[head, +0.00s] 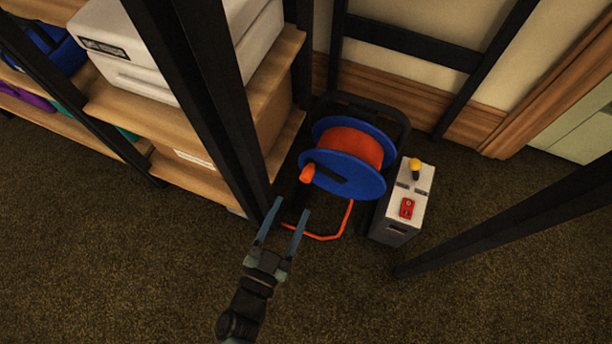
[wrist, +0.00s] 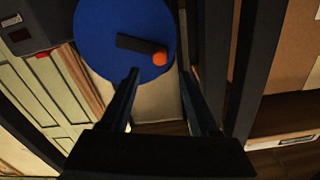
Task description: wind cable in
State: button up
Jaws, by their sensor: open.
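The cable reel has blue discs (head: 370,184) and orange cable (head: 348,146) wound between them, in a black frame. A loop of loose orange cable (head: 347,222) hangs down to the floor in front. A black crank (head: 340,175) with an orange knob (head: 307,173) sits on the near disc. My gripper (head: 290,211) is open and empty, low in front of the reel and short of the knob. In the wrist view the blue disc (wrist: 100,35) shows upper left, and the knob (wrist: 159,59) appears between and just beyond the fingertips (wrist: 160,74).
A grey box (head: 395,228) with a yellow-topped lever (head: 415,166) and a red switch (head: 407,208) stands right of the reel. A wooden shelf unit (head: 190,172) with black posts is close on the left. Another black post (head: 480,235) slants at right. Carpet in front is clear.

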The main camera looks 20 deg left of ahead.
aim_at(304, 181)
jog(key=shift+w+b, duration=1.8)
jog(key=shift+w, duration=2.8)
grip_shut()
